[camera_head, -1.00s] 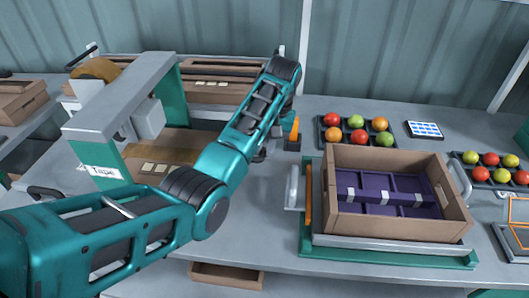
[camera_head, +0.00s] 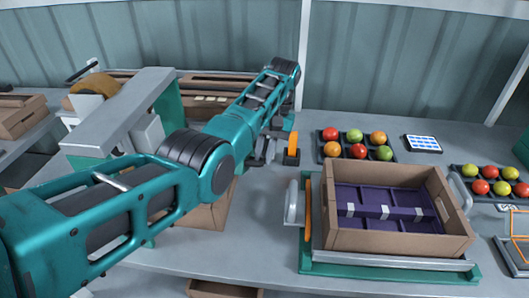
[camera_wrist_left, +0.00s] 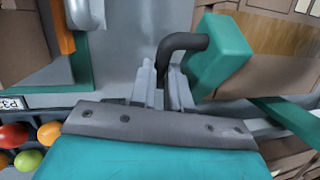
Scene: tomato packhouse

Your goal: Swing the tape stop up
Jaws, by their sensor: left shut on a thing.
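The tape machine (camera_head: 125,108) stands at the left, a grey beam on teal posts with a tape roll (camera_head: 92,88). My left gripper (camera_head: 262,152) is low at its right side, partly hidden by my arm in the head view. In the left wrist view, my gripper's fingers (camera_wrist_left: 161,92) are closed around the end of a dark bent handle (camera_wrist_left: 178,44). The handle runs to a teal block (camera_wrist_left: 220,57), which I take to be the tape stop. That block is hidden in the head view. My right gripper is not in view.
A brown carton (camera_head: 208,217) shows below my left arm. An orange piece on a black base (camera_head: 292,148) stands just right of the gripper. A crate with purple dividers (camera_head: 400,238) sits right on a green-based stand. Tomato trays (camera_head: 358,143) lie behind it.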

